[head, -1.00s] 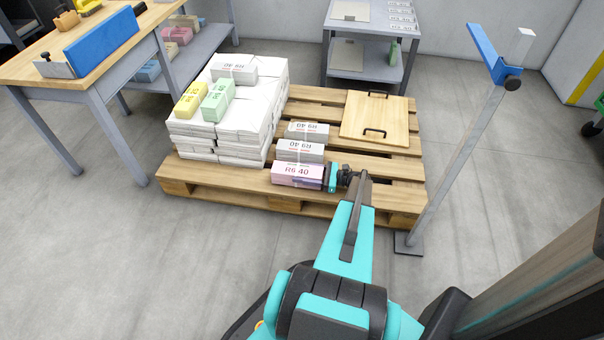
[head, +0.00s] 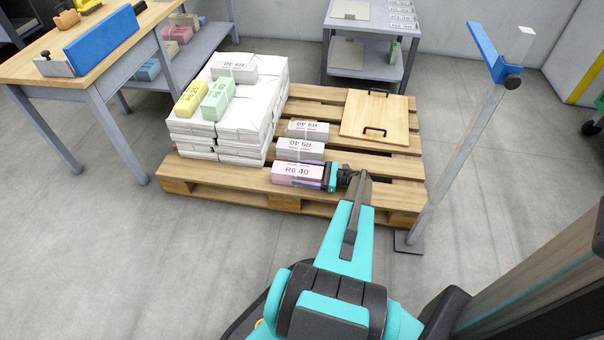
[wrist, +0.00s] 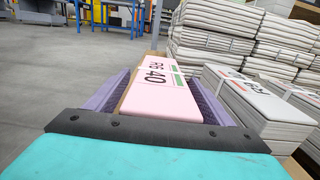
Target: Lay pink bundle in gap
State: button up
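The pink bundle (head: 297,173), marked 40, lies at the pallet's (head: 230,184) front edge, in front of two grey bundles. It also fills the middle of the wrist view (wrist: 160,95). My gripper (head: 328,178) is at its right end. In the wrist view the purple fingers (wrist: 160,100) stand on both sides of the bundle. Some of the bundle's brown side shows beside the left finger, so the fingers look open around it. The bundle's underside is hidden.
A tall stack of white paper (head: 225,120) stands left of the bundles, with yellow, green and grey bundles on top. A wooden board (head: 375,115) with handles lies on the pallet's back right. A post (head: 460,155) stands to the right. The pallet's right part has free slats.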

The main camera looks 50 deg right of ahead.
jog(key=shift+f, duration=0.2)
jog(key=shift+s+d+r, duration=0.1)
jog(key=shift+s+d, duration=0.25)
jog(key=shift+s, duration=0.2)
jog(key=p+v, duration=0.3)
jog(key=v, duration=0.9)
jog(key=shift+s+d, duration=0.1)
jog(key=shift+s, duration=0.2)
